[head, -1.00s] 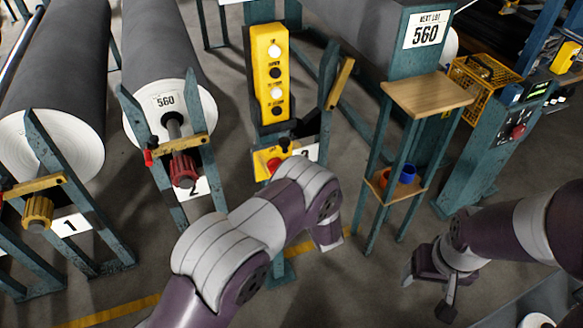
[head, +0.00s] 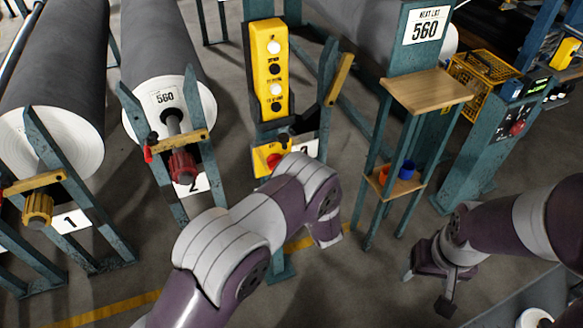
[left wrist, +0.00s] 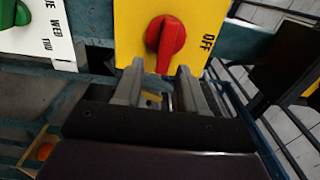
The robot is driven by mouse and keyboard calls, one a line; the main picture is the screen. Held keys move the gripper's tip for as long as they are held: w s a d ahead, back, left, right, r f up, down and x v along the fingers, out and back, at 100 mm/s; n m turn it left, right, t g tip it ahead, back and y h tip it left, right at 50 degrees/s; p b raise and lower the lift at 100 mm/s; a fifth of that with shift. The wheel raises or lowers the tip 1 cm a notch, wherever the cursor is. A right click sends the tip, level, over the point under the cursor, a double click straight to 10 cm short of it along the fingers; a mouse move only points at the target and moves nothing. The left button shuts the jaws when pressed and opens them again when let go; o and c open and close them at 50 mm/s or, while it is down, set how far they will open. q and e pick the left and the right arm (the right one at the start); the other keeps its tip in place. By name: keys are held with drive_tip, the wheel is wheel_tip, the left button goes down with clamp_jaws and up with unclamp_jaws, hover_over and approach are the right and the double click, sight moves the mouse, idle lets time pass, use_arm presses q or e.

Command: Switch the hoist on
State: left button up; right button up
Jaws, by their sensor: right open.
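The red rotary switch (left wrist: 165,38) sits on a yellow plate (left wrist: 204,12) in the left wrist view, its handle pointing down in the picture. The word OFF is printed on the plate to its right. In the head view the switch (head: 274,160) shows low on the post, below the yellow button box (head: 269,68), partly behind my left arm. My left gripper (left wrist: 160,72) is open, its two fingertips on either side of the handle's lower end; I cannot tell whether they touch it. My arm hides this gripper in the head view. My right gripper (head: 428,285) is open, empty and low at the right.
Large grey rolls (head: 60,65) lie on teal stands at the left. A teal stand with a wooden top (head: 428,88) and small cups (head: 406,170) stands right of the post. A control pedestal (head: 490,135) and yellow basket (head: 478,75) are further right. Bare floor shows between.

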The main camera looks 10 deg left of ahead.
use_arm(q)
drive_tip(key=v, duration=1.2)
drive_tip(key=shift+s+d, duration=0.2)
drive_tip(key=shift+s, duration=0.05)
